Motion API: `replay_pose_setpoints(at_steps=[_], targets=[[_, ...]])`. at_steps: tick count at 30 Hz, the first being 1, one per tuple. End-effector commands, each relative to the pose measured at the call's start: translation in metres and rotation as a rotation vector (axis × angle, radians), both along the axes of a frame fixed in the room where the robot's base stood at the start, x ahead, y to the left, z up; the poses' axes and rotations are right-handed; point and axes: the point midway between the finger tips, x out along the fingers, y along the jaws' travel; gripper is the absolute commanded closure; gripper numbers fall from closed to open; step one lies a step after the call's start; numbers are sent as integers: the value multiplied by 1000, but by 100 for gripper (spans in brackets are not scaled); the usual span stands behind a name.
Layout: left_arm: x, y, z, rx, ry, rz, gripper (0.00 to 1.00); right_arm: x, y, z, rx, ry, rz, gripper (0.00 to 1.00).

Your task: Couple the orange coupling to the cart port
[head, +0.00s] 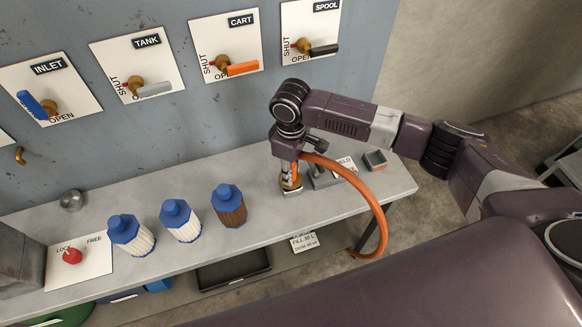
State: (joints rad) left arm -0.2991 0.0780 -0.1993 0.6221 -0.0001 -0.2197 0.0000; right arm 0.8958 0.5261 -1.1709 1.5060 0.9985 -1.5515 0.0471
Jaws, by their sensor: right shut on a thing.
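My right gripper (288,168) points down over the right part of the grey bench and is shut on the orange coupling (291,183). The coupling is small, orange and metal, and mostly hidden by the gripper. It is upright near the bench top; I cannot tell whether it touches anything below. An orange hose (377,205) loops from beside the gripper over the bench's front edge. The CART plate (225,46) on the wall carries a valve with an orange handle (242,68). I cannot make out a cart port. My left gripper is out of view.
A grey bracket (322,178) stands just right of the coupling, before a partly hidden label. A small dark block (375,159) lies farther right. INLET (48,88), TANK (137,70) and SPOOL (311,30) plates line the wall.

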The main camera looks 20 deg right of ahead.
Motion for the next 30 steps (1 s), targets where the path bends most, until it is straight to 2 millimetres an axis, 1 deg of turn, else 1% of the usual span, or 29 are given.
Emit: replay_pose_setpoints(at_steps=[30], targets=[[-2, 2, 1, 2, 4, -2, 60, 1, 1, -10, 2, -3, 0, 100]])
